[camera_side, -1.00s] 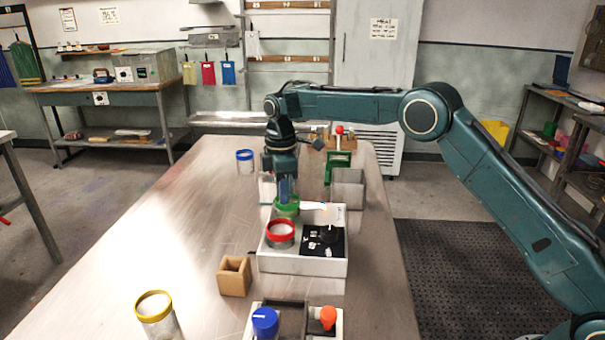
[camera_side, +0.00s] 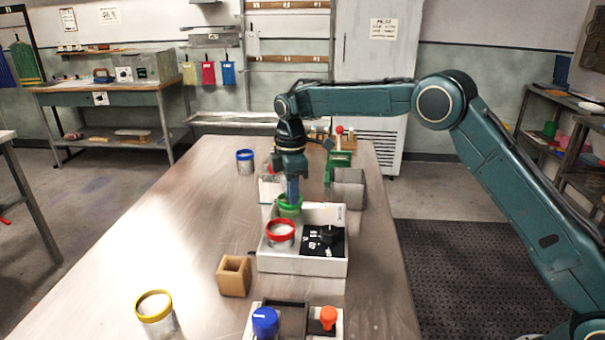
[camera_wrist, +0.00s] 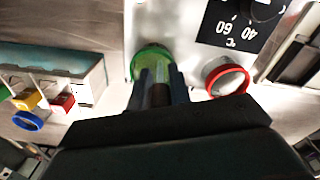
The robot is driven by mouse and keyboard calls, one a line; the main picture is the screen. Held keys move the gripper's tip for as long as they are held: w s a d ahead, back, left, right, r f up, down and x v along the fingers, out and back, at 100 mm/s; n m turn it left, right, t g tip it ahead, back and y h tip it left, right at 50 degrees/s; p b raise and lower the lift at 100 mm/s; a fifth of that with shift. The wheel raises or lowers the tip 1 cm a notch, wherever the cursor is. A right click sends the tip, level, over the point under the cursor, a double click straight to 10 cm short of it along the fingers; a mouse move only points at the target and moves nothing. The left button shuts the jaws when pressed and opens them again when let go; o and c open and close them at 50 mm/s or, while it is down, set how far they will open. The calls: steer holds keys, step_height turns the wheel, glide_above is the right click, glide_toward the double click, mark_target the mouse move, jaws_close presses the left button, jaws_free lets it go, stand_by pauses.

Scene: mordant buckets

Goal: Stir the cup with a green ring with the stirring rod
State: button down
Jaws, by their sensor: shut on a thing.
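The cup with a green ring (camera_side: 284,211) stands at the back left of the white tray; its green rim shows in the wrist view (camera_wrist: 152,50). My gripper (camera_side: 292,190) points straight down over this cup, with its fingertips close to the green rim. In the wrist view my gripper (camera_wrist: 160,97) is shut on a narrow brown piece (camera_wrist: 160,95), which appears to be the stirring rod. Its lower end is hidden by the fingers and the cup, so I cannot tell how deep it reaches.
A red-ringed cup (camera_side: 280,236) stands close in front, in the white tray (camera_side: 300,266) beside a black dial panel (camera_side: 325,241). A blue-ringed cup (camera_side: 245,162), yellow-ringed cup (camera_side: 155,310), tan block (camera_side: 234,276) and grey box (camera_side: 348,188) stand around.

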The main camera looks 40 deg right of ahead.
steer(key=shift+d+f, duration=0.1)
steer(key=shift+w+d, duration=0.45)
steer(key=shift+w+a, duration=0.2)
steer(key=shift+w, duration=0.4)
steer(key=shift+w+a, duration=0.15)
steer(key=shift+a, duration=0.55)
steer(key=shift+s+a, duration=0.45)
steer(key=shift+s, duration=0.05)
